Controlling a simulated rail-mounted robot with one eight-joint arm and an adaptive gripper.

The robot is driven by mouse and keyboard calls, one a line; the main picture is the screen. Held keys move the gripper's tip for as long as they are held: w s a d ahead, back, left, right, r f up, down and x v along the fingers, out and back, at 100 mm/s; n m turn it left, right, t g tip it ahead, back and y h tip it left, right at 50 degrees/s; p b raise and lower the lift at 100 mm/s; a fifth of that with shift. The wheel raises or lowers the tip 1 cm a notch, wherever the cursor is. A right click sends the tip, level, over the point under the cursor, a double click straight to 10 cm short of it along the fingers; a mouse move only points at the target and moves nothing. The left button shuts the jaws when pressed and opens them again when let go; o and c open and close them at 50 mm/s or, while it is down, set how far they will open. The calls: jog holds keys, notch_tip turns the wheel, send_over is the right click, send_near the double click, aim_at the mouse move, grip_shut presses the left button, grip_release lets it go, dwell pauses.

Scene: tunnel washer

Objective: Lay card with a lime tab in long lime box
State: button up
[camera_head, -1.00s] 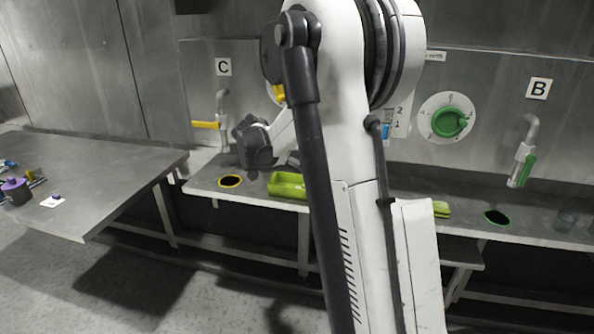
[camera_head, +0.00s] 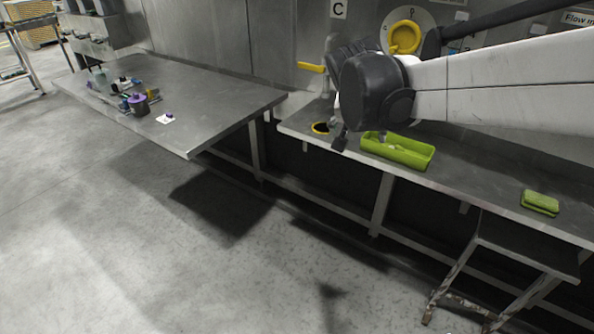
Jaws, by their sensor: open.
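The long lime box (camera_head: 428,158) is an open trough on the wall bench, right of and below my gripper. Something pale shows near its left end, too small to tell. A white card (camera_head: 168,120) lies flat on the left table; its tab looks purple. I cannot make out a card with a lime tab. My gripper (camera_head: 339,141) is open at the end of my arm, over the bench beside the box. Its fingers are partly hidden by the dark wrist, and I see nothing held.
A purple container (camera_head: 138,105) and several small items stand on the left table (camera_head: 215,100). Folded lime cloths or pads (camera_head: 540,202) lie farther right. A stool (camera_head: 525,248) stands in front.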

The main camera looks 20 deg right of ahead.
jog(key=s+a+f+n+t+y, duration=0.1)
jog(key=s+a+f+n+y, duration=0.1)
jog(key=s+a, duration=0.5)
jog(key=s+a+f+n+t+y, duration=0.1)
jog(key=s+a+n, duration=0.4)
jog(key=s, duration=0.5)
jog(key=a+f+y, duration=0.1)
jog(key=a, duration=0.1)
jog(key=shift+a, duration=0.4)
